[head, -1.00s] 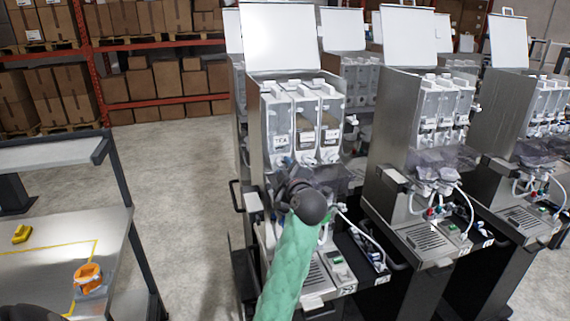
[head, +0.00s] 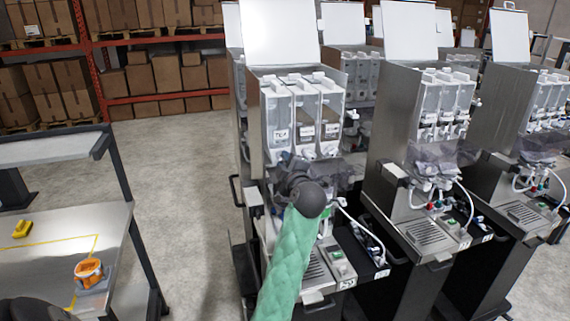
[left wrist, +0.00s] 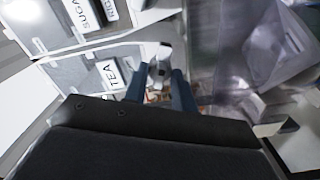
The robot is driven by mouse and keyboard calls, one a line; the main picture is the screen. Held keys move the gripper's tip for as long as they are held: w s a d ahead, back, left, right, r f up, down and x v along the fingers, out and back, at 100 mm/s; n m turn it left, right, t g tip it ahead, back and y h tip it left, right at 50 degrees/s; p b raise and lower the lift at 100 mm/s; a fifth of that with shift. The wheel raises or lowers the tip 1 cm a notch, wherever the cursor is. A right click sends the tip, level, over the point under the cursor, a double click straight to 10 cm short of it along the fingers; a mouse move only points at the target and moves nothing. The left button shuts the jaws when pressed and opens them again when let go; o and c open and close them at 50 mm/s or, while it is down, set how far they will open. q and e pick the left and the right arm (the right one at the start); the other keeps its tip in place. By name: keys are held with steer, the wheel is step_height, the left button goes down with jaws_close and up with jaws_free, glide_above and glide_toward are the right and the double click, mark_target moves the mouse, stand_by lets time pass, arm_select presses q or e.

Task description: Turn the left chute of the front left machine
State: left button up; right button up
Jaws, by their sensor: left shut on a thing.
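The front left machine (head: 257,130) stands in the middle of the head view with its lid raised. Its clear canisters sit side by side at the top, the left one labelled TEA (head: 280,134). My left arm in its green sleeve reaches up to the front of it, and my left gripper (head: 290,165) is just below the TEA canister, mostly hidden by my wrist. In the left wrist view the gripper's two dark blue fingers (left wrist: 160,88) are closed around the white left chute (left wrist: 160,68) below the TEA label.
More dispenser machines (head: 418,130) stand close to the right and behind. A steel cart (head: 60,225) at the left carries an orange object (head: 88,268) and a yellow one (head: 22,228). Concrete floor lies free between cart and machine.

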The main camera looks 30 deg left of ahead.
steer(key=w+a+f+t+b, duration=0.1)
steer(key=w+a+b, duration=0.1)
steer(key=w+b, duration=0.55)
steer(key=w+a+b, duration=0.2)
steer(key=w+b, duration=0.2)
steer(key=w, duration=0.6)
arm_select(q)
steer(key=shift+f+n+b, duration=0.1)
steer(key=shift+n+b, duration=4.5)
steer(key=shift+n, duration=6.8)
arm_select(e)
steer(key=w+a+r, duration=0.2)
steer(key=r, duration=0.7)
steer(key=w+a+r, duration=0.2)
steer(key=r, duration=0.8)
steer(key=w+a+r+y, duration=0.1)
steer(key=w+a+r, duration=0.1)
steer(key=r, duration=0.7)
steer(key=shift+w+a+r+g, duration=0.15)
steer(key=shift+w+r+g, duration=0.15)
steer(key=shift+w, duration=0.15)
arm_select(q)
steer(key=o, duration=0.6)
arm_select(e)
steer(key=shift+w, duration=0.1)
arm_select(q)
steer(key=shift+o, duration=0.2)
arm_select(e)
steer(key=shift+f, duration=0.1)
